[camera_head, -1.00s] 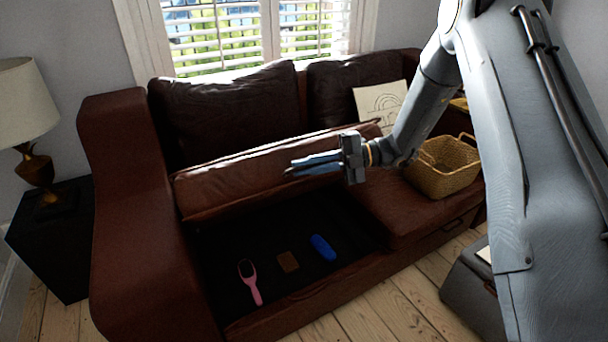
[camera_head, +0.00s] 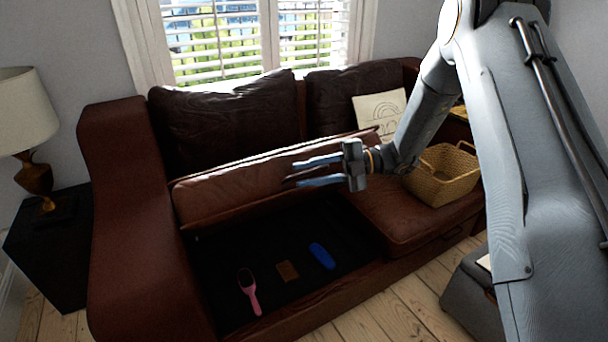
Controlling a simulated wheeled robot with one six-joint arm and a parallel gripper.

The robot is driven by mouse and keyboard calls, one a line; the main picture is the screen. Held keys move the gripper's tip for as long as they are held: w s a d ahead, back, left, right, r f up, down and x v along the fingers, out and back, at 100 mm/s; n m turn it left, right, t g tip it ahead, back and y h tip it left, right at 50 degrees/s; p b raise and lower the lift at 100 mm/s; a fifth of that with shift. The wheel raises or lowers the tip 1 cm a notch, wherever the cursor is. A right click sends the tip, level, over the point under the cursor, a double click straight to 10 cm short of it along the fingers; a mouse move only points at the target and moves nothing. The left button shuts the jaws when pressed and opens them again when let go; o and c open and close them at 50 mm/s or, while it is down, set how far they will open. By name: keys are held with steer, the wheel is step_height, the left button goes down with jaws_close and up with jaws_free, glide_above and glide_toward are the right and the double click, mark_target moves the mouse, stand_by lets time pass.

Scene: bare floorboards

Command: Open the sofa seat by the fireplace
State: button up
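The left seat (camera_head: 235,192) of the brown leather sofa (camera_head: 125,200) is raised and tilted up against the backrest. The dark storage space (camera_head: 225,260) under it is exposed. Inside lie a pink brush (camera_head: 248,290), a small brown item (camera_head: 287,271) and a blue item (camera_head: 321,256). My gripper (camera_head: 290,172) is in front of the raised seat near its right part, with its fingers spread apart and nothing between them. I cannot tell whether a finger touches the seat. No fireplace shows in this view.
A wicker basket (camera_head: 441,175) stands on the right seat (camera_head: 390,222), and a sheet with a drawing (camera_head: 380,112) leans on the backrest. A lamp (camera_head: 30,130) stands on a black side table (camera_head: 50,245) at left. Floorboards (camera_head: 385,310) are bare in front.

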steer(key=v, duration=0.7)
steer(key=shift+a, duration=0.1)
steer(key=s+d+r+n+g+h+p, duration=0.1)
steer(key=s+d+n+h+p, duration=0.1)
steer(key=s+n+h, duration=0.5)
steer(key=s+d+r+n+h+p, duration=0.2)
steer(key=s+d+n+h+p, duration=0.1)
steer(key=s+n, duration=0.85)
steer(key=s+d+r+n+t+h+p, duration=0.1)
steer(key=s+d+n+t+h+p, duration=0.1)
steer(key=n, duration=0.7)
steer(key=s+d+r+n+t+h+p, duration=0.1)
steer(key=s+d+r+n+h, duration=0.1)
steer(key=s+d+n+h, duration=0.2)
steer(key=s+d+n, duration=0.2)
steer(key=s+n, duration=0.2)
steer(key=n, duration=0.2)
steer(key=shift+s+d+r+t+p, duration=0.35)
steer(key=shift+s+d+t+p, duration=0.05)
